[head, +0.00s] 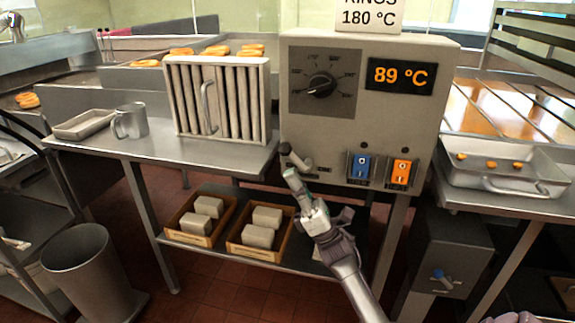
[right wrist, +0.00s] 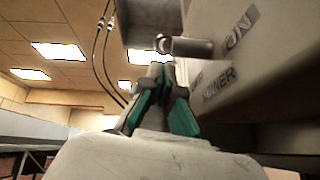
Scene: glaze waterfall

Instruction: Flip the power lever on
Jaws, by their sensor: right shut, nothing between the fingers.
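The power lever (head: 297,160) is a short grey bar with a rounded end on the lower left of the grey control box (head: 330,135). In the right wrist view the lever (right wrist: 188,46) sticks out from the box's side, just above and beyond my fingertips. The box beside it carries the letters "ON" and a partly hidden "POWER" label. My right gripper (head: 291,175) is shut and empty, with its tips pointing up just below the lever. I cannot tell whether the tips (right wrist: 157,68) touch it.
The box has a dial (head: 322,84), an 89 °C display (head: 399,75), a blue switch (head: 359,167) and an orange switch (head: 401,172). A slatted rack (head: 264,100) stands close to its left. Crates (head: 276,256) with pale blocks sit on the shelf below.

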